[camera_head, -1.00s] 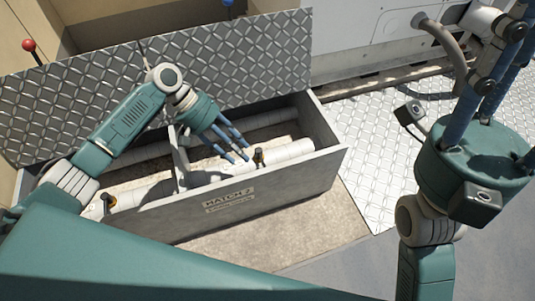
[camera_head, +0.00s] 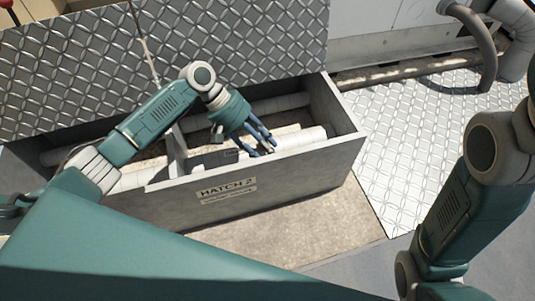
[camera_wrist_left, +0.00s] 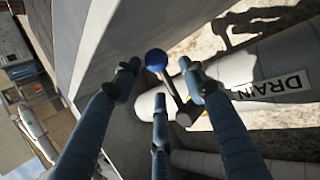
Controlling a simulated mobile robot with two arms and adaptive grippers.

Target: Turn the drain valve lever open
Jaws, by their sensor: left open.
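The drain valve lever (camera_wrist_left: 172,88) shows in the left wrist view, with a blue ball knob (camera_wrist_left: 156,59) at its end. It rises from a pale pipe (camera_wrist_left: 250,75) labelled DRAIN. My left gripper (camera_wrist_left: 161,88) is open, with its fingertips spread around the lever and the knob between the upper two; contact cannot be told. In the head view, my left gripper (camera_head: 262,147) reaches down into the hatch box over the pipe's near end, and its fingers largely hide the lever. My right gripper is out of view; only its arm shows at the right.
The grey hatch box (camera_head: 280,180), marked HATCH 2, has raised walls around the pipes and a divider (camera_head: 177,150) left of my gripper. Its diamond-plate lid (camera_head: 250,45) stands open behind.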

